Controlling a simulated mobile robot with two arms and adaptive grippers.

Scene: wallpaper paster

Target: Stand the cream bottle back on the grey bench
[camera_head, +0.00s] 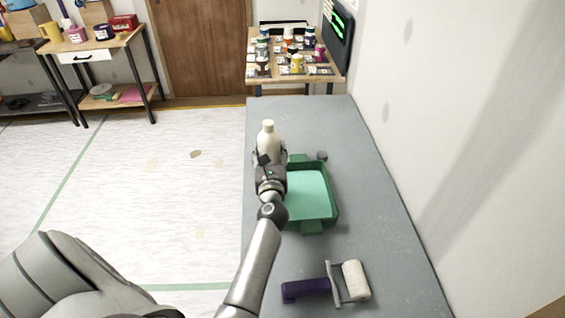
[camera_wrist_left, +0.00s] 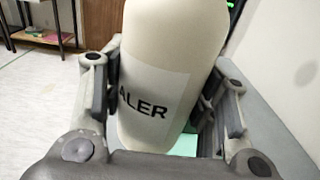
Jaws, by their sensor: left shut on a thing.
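The cream bottle (camera_head: 267,139) is upright at the left side of the grey bench (camera_head: 355,135) in the head view. My left gripper (camera_head: 269,157) is shut on it. In the left wrist view the bottle (camera_wrist_left: 165,60) fills the space between both fingers, and part of a label reading "ALER" shows. The gripper hides the bottle's lower part in the head view, so I cannot tell whether its base touches the bench. My right gripper is not in view.
A green paint tray (camera_head: 312,195) with light green paint lies beside my left gripper. A paint roller (camera_head: 350,282) with a purple handle lies nearer. The far part of the bench is clear. A table (camera_head: 255,77) with several small pots stands beyond it.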

